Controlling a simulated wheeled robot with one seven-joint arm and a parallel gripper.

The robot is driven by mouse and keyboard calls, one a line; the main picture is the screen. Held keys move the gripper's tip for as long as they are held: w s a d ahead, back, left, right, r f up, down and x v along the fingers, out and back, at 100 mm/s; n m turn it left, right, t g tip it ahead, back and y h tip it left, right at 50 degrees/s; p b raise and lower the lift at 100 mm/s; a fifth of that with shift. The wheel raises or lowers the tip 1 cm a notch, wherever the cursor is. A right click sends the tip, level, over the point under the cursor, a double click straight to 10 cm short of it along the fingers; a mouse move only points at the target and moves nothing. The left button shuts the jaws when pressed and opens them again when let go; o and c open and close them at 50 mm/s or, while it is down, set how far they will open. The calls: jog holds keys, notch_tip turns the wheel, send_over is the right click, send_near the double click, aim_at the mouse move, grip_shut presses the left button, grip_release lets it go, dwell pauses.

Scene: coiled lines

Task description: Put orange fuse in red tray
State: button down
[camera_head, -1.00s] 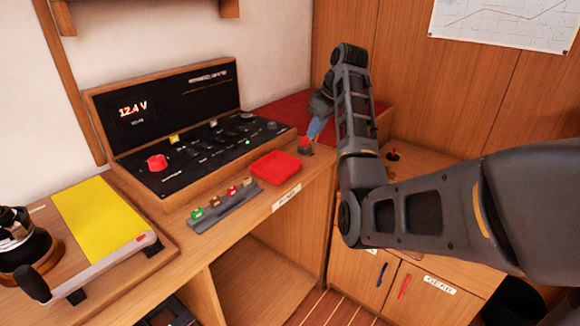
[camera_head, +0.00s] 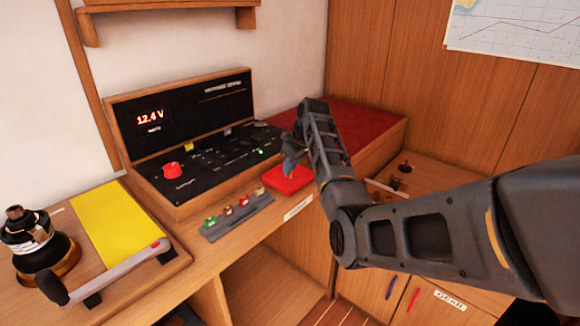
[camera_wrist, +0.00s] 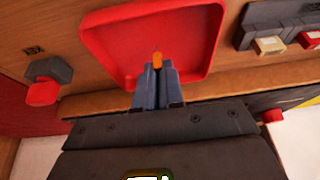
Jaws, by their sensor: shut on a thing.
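The orange fuse (camera_wrist: 157,60) shows in the wrist view as a small orange tip between my gripper's fingertips. My gripper (camera_wrist: 158,72) is shut on it, and the fingers hide most of the fuse. The red tray (camera_wrist: 110,40) lies beyond the fingertips in the wrist view, with the fuse in front of its inner floor. Whether the fuse touches the tray floor I cannot tell. In the head view the red tray (camera_head: 286,182) sits on the counter in front of the panel, and my gripper (camera_head: 291,168) is over it. The fuse is not discernible there.
A grey rack (camera_head: 238,217) with several coloured fuses stands left of the tray. A black panel (camera_head: 200,160) in a wooden case is behind. A grey block with a red button (camera_wrist: 43,90) is beside the tray. A yellow-topped board (camera_head: 110,225) lies at left.

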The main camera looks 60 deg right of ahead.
jog(key=shift+f, duration=0.35)
jog(key=shift+f, duration=0.1)
jog(key=c, duration=1.3)
grip_release()
jog(key=shift+o, duration=0.2)
jog(key=v, duration=1.2)
jog(key=shift+b, duration=0.45)
